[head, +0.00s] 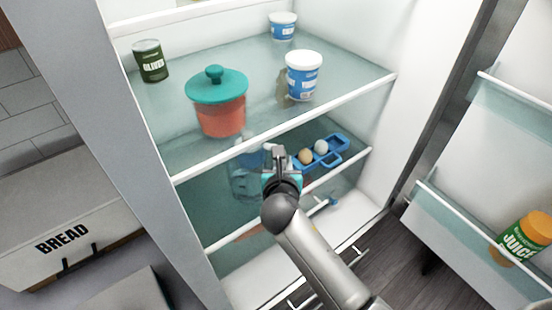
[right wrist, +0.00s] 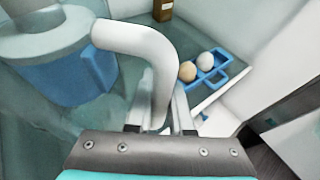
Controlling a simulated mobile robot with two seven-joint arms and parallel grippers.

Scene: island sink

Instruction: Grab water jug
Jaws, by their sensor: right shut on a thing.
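The water jug (head: 243,172) stands on the middle fridge shelf, seen dimly through the glass shelf above. In the right wrist view the jug (right wrist: 65,75) has a blue body, a pale grey top and a thick white curved handle (right wrist: 135,38). My right gripper (head: 278,152) reaches into the fridge just right of the jug. In the right wrist view its fingers (right wrist: 164,108) are shut around the handle's downward part. Part of the jug is hidden by the gripper and the shelf. My left gripper is not in view.
A blue egg tray (head: 330,157) with eggs sits right of my right gripper. Above are a red pot with teal lid (head: 220,118), white-and-blue tubs (head: 304,75) and an olives can (head: 150,62). The upper shelf's front edge (head: 290,125) lies close above the gripper. The fridge door (head: 470,180) stands open.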

